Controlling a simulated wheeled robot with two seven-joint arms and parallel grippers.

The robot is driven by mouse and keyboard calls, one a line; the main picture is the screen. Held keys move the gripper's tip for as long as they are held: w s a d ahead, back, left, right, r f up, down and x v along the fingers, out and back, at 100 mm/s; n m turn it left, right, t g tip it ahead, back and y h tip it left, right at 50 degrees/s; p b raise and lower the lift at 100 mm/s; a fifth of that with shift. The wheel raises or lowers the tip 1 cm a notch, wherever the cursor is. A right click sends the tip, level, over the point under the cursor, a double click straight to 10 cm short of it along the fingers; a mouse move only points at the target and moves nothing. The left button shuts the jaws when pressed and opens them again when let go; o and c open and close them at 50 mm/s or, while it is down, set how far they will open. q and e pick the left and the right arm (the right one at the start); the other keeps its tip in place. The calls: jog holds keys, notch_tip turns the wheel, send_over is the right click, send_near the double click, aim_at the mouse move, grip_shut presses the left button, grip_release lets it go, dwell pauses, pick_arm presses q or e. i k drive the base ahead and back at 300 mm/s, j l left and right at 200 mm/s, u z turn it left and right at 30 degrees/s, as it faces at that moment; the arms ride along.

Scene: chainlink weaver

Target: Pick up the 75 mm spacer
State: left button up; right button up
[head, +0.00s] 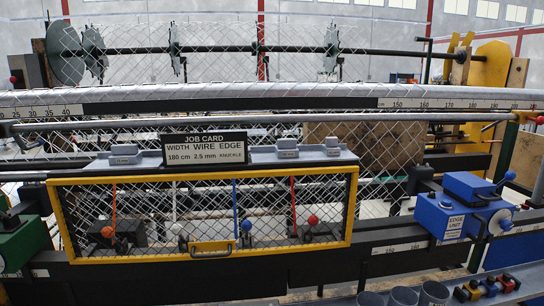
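The labels are too small to read, so I cannot tell which is the 75 mm spacer. The job card may hide part of the ledge. Neither of my grippers is in view.
The job card (205,146) stands upright between the blocks. The mesh guard (200,255) has a yellow frame, with coloured levers behind it. A metal roller (250,94) and wire mesh lie behind the ledge. A blue edge unit (460,221) stands right, above dark cups (404,296).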

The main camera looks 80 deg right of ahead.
aim_at(125, 154)
jog(key=z, duration=2.55)
